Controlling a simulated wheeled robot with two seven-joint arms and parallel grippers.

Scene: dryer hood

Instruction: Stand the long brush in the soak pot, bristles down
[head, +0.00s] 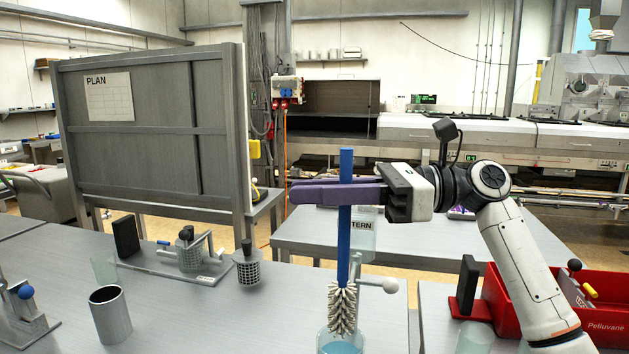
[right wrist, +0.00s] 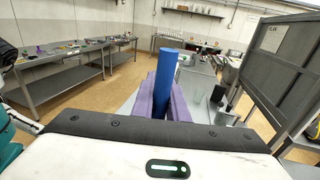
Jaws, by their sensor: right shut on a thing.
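The long brush has a blue handle (head: 345,240) and pale bristles (head: 342,305). It hangs upright, bristles down. My right gripper (head: 340,193) is shut on the upper part of the blue handle with its purple fingers; the handle also shows between the fingers in the right wrist view (right wrist: 162,85). A clear pot with blue liquid (head: 341,346) stands below the brush at the bottom edge of the head view, partly cut off. The bristle tips overlap its rim in the picture; I cannot tell how far they are inside. My left gripper is not in view.
A metal cup (head: 110,316), a perforated basket (head: 248,270) and a clear glass (head: 104,267) stand on the left of the table. A pale-knobbed bar (head: 388,285) is right beside the bristles. A red bin (head: 607,312) is at the right, near my arm.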

